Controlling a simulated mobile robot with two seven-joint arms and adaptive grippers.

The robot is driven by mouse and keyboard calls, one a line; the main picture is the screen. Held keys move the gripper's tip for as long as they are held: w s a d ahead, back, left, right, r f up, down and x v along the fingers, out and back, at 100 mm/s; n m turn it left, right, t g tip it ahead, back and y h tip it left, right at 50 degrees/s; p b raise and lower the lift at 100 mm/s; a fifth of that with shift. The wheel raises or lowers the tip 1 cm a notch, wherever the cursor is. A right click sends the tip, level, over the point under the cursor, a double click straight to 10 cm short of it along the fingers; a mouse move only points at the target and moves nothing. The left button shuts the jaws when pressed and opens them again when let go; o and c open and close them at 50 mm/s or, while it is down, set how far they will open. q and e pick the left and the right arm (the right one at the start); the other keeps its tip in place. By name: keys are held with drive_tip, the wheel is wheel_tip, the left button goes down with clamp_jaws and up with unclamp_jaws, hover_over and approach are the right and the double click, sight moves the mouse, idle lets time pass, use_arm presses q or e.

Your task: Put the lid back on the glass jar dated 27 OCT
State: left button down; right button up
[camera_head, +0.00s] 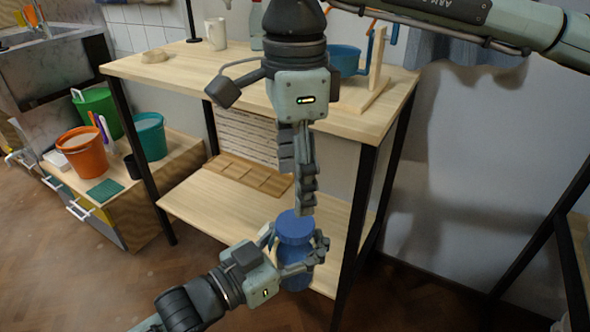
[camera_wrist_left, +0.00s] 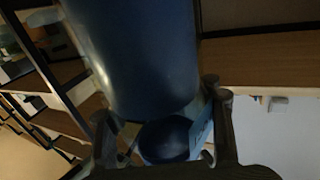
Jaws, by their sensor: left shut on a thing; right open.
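A blue jar (camera_head: 296,277) with a ribbed blue lid (camera_head: 294,226) on its top is in front of the shelf unit, low in the head view. My left gripper (camera_head: 295,246) is shut on the jar's upper part, close under the lid. In the left wrist view the jar's large blue body (camera_wrist_left: 145,55) fills the top, and a round dark blue part (camera_wrist_left: 166,140) shows between the fingers. Whether the lid is fully seated, I cannot tell. No date is readable. My right gripper (camera_head: 297,190) is open, pointing down, with a fingertip just above the lid.
A wooden table (camera_head: 170,80) with a lower shelf (camera_head: 210,205) stands behind the jar. On top are a white mug (camera_head: 216,32) and a blue pot (camera_head: 344,60). A divided wooden tray (camera_head: 250,177) lies on the lower shelf. Orange (camera_head: 82,152) and teal (camera_head: 149,134) buckets stand at left.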

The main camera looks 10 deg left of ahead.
sight(295, 222)
wheel_tip(295, 222, down, 7)
drive_tip(key=shift+f, duration=0.15)
drive_tip(key=shift+c, duration=0.6)
drive_tip(key=c, duration=1.1)
drive_tip(key=o, duration=1.4)
wheel_tip(295, 222, up, 12)
drive_tip(key=shift+r, duration=0.1)
